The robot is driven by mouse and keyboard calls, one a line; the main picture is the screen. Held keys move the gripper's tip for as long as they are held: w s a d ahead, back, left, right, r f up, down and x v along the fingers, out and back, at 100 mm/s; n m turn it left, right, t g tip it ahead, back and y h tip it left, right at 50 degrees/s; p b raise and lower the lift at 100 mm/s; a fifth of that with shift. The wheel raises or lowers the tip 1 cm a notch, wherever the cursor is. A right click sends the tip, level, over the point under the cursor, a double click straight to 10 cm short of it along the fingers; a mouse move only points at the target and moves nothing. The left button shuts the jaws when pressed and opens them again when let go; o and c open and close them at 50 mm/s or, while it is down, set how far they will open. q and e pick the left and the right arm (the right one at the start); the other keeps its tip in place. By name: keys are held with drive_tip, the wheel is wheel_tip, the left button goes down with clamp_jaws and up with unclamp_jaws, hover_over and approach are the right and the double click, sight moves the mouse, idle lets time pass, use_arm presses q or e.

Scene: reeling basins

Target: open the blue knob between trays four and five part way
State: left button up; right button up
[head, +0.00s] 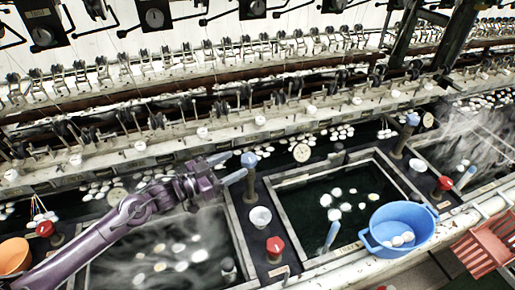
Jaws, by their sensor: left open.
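A blue knob (249,160) sits on a post between a steaming basin (243,240) on the left and a dark-water basin (287,208) on the right. My left gripper (238,167) reaches in from the left, its two fingers spread and pointing at this knob. The fingertips are close to the knob; whether they touch it I cannot tell. A second blue knob (412,119) stands farther right, beyond the dark-water basin. No tray numbers are readable. My right gripper is not in view.
Red knobs (275,246) stand nearer the front edge. A white cup (260,218) is between the basins. An orange bucket (14,257) is far left. Reeling machinery runs behind.

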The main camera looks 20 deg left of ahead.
sight(250, 153)
use_arm(q)
drive_tip(key=p+x, duration=0.1)
drive_tip(key=x, duration=0.2)
drive_tip(key=p+x, duration=0.1)
drive_tip(key=x, duration=0.3)
drive_tip(key=shift+s+d+r, duration=0.25)
drive_tip(key=shift+w+d+f, duration=0.1)
drive_tip(key=shift+w+d, duration=0.15)
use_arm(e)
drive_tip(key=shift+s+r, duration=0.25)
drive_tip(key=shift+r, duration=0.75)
